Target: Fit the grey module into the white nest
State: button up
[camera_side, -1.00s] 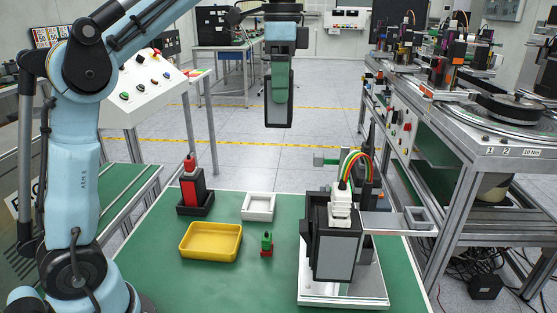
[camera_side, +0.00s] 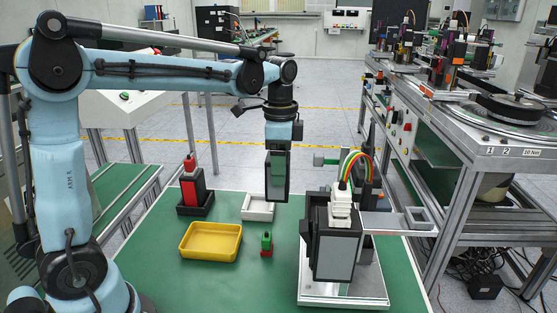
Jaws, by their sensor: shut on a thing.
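My gripper (camera_side: 278,150) is shut on the grey module (camera_side: 279,178), a tall dark-edged block with a grey face. The module hangs upright below the gripper. The white nest (camera_side: 257,214) is a shallow open square tray on the green table. In the picture the module's lower end overlaps the nest's right rear corner and hides part of it. The module appears raised above the table; its exact height and distance from the nest cannot be told from this view.
A yellow tray (camera_side: 211,257) stands in front of the nest. A red module stands in a black nest (camera_side: 194,211) to the left. A small green-and-red piece (camera_side: 266,244) is in front of the nest. A fixture with coloured wires (camera_side: 335,245) stands to the right.

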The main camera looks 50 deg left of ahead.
jog(key=shift+w+a+f, duration=0.4)
jog(key=shift+a+f, duration=1.35)
jog(key=shift+a, duration=0.05)
jog(key=shift+w+a+f, duration=0.35)
jog(key=shift+a+f, duration=1.4)
jog(key=shift+w+a+f, duration=0.4)
jog(key=shift+a+f, duration=1.35)
jog(key=shift+a, duration=0.05)
jog(key=shift+f, duration=0.15)
jog(key=o, duration=1.2)
notch_tip(320, 180, up, 12)
jog(key=s+d+f+n+t, duration=0.1)
jog(key=s+d+n+t, duration=0.1)
jog(key=s+d+n, duration=0.1)
jog(key=s+d+f+n+t, duration=0.2)
jog(key=s+d+n, duration=0.1)
jog(key=s+d, duration=0.2)
jog(key=s+d+f+n+t, duration=0.1)
jog(key=s+d+n+t, duration=0.2)
jog(key=s+d, duration=0.2)
jog(key=shift+s+d+f, duration=0.1)
jog(key=shift+d+f, duration=0.15)
jog(key=shift+d, duration=0.5)
